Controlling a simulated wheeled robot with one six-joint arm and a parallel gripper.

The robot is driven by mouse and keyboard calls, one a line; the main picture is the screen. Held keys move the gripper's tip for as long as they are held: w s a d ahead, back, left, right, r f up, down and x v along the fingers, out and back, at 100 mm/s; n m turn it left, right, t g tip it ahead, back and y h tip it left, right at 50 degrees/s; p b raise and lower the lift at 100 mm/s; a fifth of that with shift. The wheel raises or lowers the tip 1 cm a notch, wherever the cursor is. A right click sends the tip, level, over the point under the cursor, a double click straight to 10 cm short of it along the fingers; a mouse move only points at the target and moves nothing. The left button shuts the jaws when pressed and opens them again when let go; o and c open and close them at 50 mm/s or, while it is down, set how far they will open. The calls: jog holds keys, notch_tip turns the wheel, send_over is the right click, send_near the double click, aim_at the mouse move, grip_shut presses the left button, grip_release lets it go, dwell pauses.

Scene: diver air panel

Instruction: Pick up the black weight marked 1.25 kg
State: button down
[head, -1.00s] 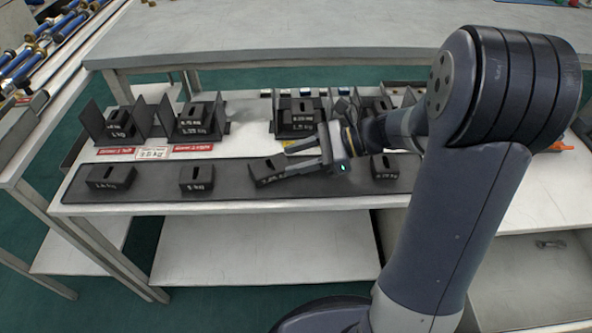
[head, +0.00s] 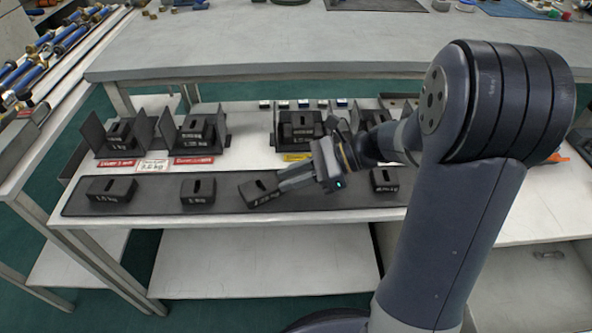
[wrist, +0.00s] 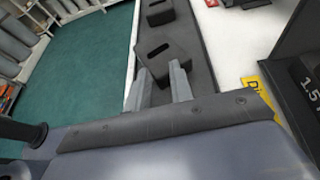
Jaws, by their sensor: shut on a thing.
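A black slotted weight (head: 257,187) is at the middle of the dark mat (head: 225,204) on the shelf. Its white label is too small to read surely. My gripper (head: 277,187) reaches it from the right and is shut on its near end. The weight sits turned at an angle to its neighbours; whether it touches the mat or is just above it I cannot tell. In the wrist view, the weight (wrist: 163,62) shows its slot beyond my two grey fingers (wrist: 162,82), which cover its near end.
Other black weights stand on the mat: two to the left (head: 197,190) (head: 112,189) and one to the right (head: 384,180). Behind them, black holders (head: 200,135) with stacked weights and red and yellow labels line the shelf. The bench top (head: 300,50) overhangs behind.

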notch_tip(320, 180, up, 8)
jog(key=p, duration=0.2)
jog(key=shift+d+f, duration=0.15)
jog(key=shift+w, duration=0.1)
jog(key=shift+c, duration=2.2)
grip_release()
jog(key=shift+p, duration=0.3)
jog(key=shift+d, duration=0.1)
